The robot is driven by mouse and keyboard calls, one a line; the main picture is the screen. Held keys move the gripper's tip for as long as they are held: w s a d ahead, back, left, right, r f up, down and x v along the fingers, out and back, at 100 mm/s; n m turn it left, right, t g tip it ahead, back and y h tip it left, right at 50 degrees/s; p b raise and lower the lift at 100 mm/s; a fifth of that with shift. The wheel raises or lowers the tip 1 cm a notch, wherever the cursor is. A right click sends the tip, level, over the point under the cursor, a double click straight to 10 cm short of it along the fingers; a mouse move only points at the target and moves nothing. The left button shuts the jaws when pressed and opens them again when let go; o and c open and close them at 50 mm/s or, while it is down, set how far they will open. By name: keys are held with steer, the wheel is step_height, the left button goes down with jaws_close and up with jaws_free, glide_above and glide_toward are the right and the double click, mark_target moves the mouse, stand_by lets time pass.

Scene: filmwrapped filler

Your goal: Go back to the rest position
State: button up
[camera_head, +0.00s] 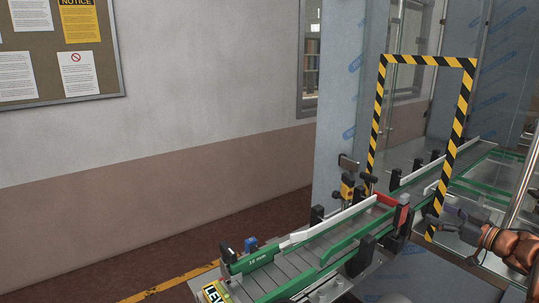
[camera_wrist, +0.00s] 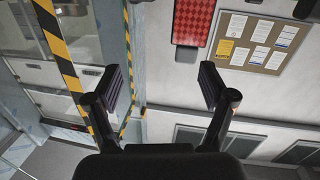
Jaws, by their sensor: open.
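My gripper shows at the right edge of the head view (camera_head: 452,219), at the end of my arm, in front of the conveyor and beside the striped frame. In the wrist view my gripper (camera_wrist: 165,84) has its two fingers wide apart with nothing between them. Part of the gripper is hard to make out in the head view.
A conveyor (camera_head: 301,265) with green rails runs through a yellow-black striped frame (camera_head: 378,112) into a clear-panelled machine. The striped frame is also in the wrist view (camera_wrist: 57,45). A notice board (camera_head: 47,73) hangs on the wall; floor at left is free.

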steer(key=w+r+m+g+h, duration=0.25)
steer(key=r+m+h, duration=0.35)
steer(key=h, duration=0.5)
steer(key=s+a+f+g+y, duration=0.1)
steer(key=s+a+f+g, duration=0.3)
steer(key=s+a, duration=0.8)
steer(key=s+a+f+g+y, duration=0.2)
steer(key=s+a+f+g, duration=0.3)
steer(key=s+a, duration=0.7)
steer(key=s+a+f+g+y, duration=0.1)
steer(key=s+a+f+g, duration=0.4)
steer(key=s+a, duration=0.7)
steer(key=s+g, duration=0.1)
steer(key=s, duration=0.6)
steer(key=shift+f+n, duration=0.15)
steer(key=shift+n, duration=0.15)
